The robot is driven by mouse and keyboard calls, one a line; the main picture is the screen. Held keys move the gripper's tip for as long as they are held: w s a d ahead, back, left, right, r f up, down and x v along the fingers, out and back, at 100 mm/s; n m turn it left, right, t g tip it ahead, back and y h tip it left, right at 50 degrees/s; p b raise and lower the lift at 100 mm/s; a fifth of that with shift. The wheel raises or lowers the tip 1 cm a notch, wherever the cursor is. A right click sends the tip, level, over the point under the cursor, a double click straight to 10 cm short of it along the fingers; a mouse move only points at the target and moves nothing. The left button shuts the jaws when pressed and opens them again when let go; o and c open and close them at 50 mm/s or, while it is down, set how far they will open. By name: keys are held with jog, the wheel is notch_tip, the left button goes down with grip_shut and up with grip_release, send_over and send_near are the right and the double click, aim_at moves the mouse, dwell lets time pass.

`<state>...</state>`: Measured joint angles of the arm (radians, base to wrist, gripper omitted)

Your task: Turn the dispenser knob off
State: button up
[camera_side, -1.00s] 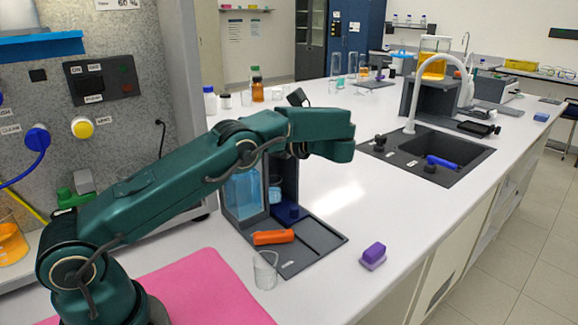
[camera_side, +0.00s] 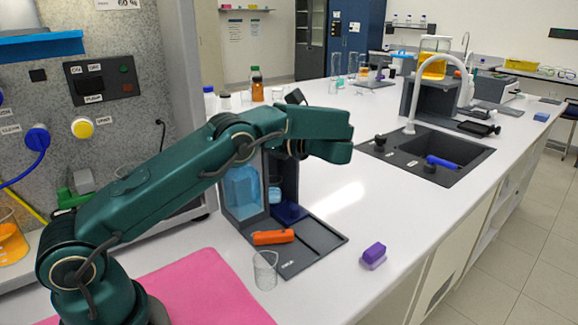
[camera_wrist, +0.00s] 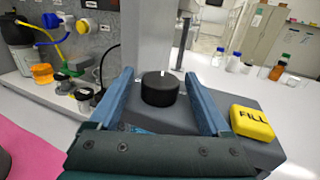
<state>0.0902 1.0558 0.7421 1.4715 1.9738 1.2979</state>
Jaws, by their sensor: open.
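The dispenser (camera_side: 243,193) is a dark grey stand with a clear tank of blue liquid, partly hidden behind my arm in the side view. Its black round knob (camera_wrist: 160,90) shows in the wrist view with a small white mark at the top of its rim. My gripper (camera_wrist: 157,74) is open, with one blue finger to the left and one to the right of the knob. Gaps show between the knob and both fingers. I cannot tell how far down around it the fingertips reach. In the side view my arm hides the fingers and knob.
A yellow FILL block (camera_wrist: 252,122) sits to the right of the right finger. A purple block (camera_side: 374,254) stands on the white bench.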

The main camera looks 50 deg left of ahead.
jog(key=shift+m+t+y, duration=0.4)
jog(key=shift+m+t, duration=0.6)
jog(key=shift+t, duration=0.5)
